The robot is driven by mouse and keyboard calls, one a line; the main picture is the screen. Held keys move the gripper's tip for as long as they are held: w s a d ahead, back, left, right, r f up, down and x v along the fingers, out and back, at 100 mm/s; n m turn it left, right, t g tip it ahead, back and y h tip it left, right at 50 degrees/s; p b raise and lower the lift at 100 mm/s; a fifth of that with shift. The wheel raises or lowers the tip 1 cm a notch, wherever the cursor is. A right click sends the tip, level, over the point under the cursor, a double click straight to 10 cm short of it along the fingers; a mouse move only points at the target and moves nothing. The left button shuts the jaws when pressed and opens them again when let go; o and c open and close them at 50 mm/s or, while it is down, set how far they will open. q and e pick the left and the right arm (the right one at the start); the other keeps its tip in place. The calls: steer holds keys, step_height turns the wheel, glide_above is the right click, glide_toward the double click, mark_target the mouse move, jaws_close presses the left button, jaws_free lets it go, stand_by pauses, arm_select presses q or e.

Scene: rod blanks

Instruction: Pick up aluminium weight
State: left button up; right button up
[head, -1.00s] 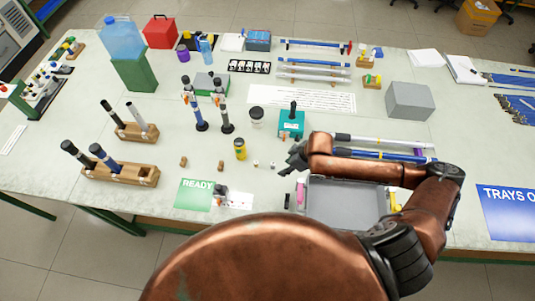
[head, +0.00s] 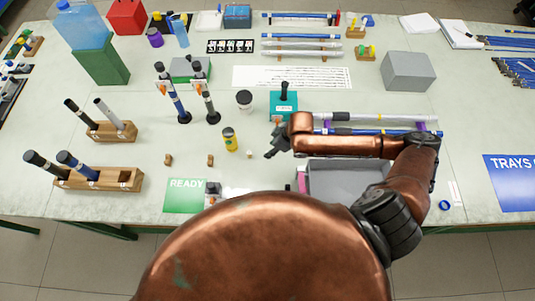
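I cannot clearly pick out the aluminium weight. Small pale pieces beside the yellow jar (head: 230,139) are too small to identify. My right gripper (head: 270,152) is at the end of the copper arm reaching left across the table, just below the teal box (head: 284,105) and right of the yellow jar. Its dark fingers point left and down. They are too small to tell open from shut, and no held object is clear. My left gripper is not in view.
Two small brown blocks (head: 168,159) (head: 211,160) lie left of the yellow jar. A grey tray (head: 345,180) lies below my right forearm. Rods (head: 375,118) lie behind it. A green READY card (head: 185,195) and wooden holders (head: 98,178) (head: 112,132) are to the left.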

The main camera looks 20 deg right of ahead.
steer(key=shift+s+x, duration=0.1)
steer(key=shift+x, duration=1.25)
steer(key=shift+s+x, duration=0.15)
steer(key=shift+x, duration=1.25)
steer(key=shift+d+f, duration=0.1)
steer(key=shift+d, duration=0.05)
steer(key=shift+c, duration=0.5)
jaws_close()
